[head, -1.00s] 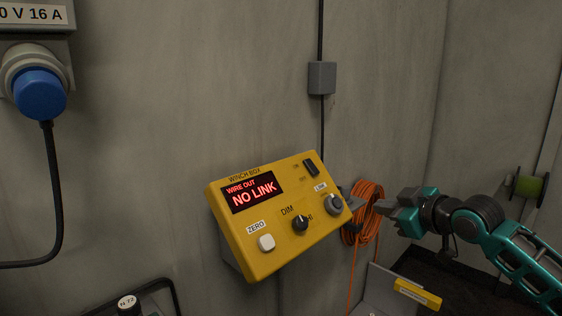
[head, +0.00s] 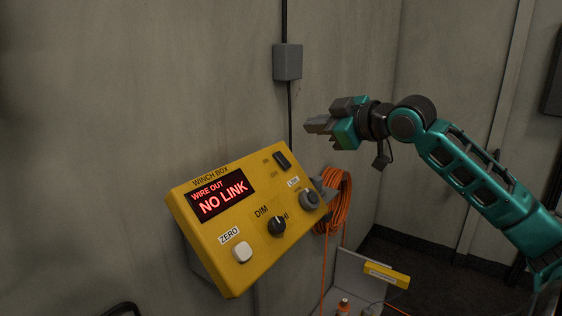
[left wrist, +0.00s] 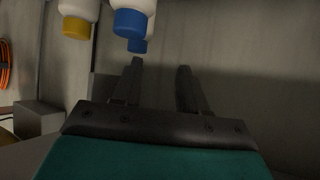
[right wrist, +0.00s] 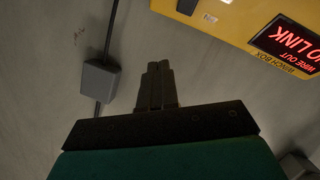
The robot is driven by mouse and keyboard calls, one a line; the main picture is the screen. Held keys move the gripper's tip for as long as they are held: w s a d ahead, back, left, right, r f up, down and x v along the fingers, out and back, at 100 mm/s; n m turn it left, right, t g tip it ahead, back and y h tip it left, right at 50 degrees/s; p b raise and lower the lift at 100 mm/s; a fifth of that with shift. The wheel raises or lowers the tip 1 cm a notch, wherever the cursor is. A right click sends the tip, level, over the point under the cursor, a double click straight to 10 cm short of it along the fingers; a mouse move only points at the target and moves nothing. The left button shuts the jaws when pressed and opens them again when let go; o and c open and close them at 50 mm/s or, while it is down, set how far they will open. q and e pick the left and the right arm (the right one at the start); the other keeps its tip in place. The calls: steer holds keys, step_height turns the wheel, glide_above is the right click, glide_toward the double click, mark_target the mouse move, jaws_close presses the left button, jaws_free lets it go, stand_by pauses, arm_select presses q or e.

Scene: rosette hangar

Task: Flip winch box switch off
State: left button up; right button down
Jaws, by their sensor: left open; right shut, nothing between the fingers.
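The yellow winch box (head: 215,238) is fixed to the wall in the head view, its red display (head: 221,195) lit with "WIRE OUT NO LINK". Its black rocker switch (head: 282,160) is at the upper right of the face; I cannot tell which side is pressed. My right gripper (head: 312,125) is shut and empty, above and to the right of the switch, apart from the box. In the right wrist view the box (right wrist: 232,22) is at the upper right, beyond the shut fingers (right wrist: 157,68). My left gripper (left wrist: 158,68) is open and empty in the left wrist view.
A grey junction box (head: 287,62) with a black cable is on the wall above the switch. Orange cable (head: 338,205) hangs right of the box. A white button (head: 242,252) and knobs (head: 277,226) share the face.

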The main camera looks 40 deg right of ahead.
mark_target(279, 153)
steer(key=shift+w+a+f, duration=0.25)
steer(key=shift+w+f, duration=0.65)
steer(key=shift+f, duration=0.2)
steer(key=shift+w+a+f, duration=0.25)
steer(key=shift+w+f, duration=0.7)
steer(key=shift+f, duration=0.2)
steer(key=shift+w+a+f, duration=0.25)
steer(key=shift+w+f, duration=0.65)
steer(key=shift+f, duration=0.2)
steer(key=shift+w+f+p, duration=0.15)
steer(key=shift+w+p, duration=0.05)
steer(key=shift+p, duration=0.35)
steer(key=shift+f, duration=0.15)
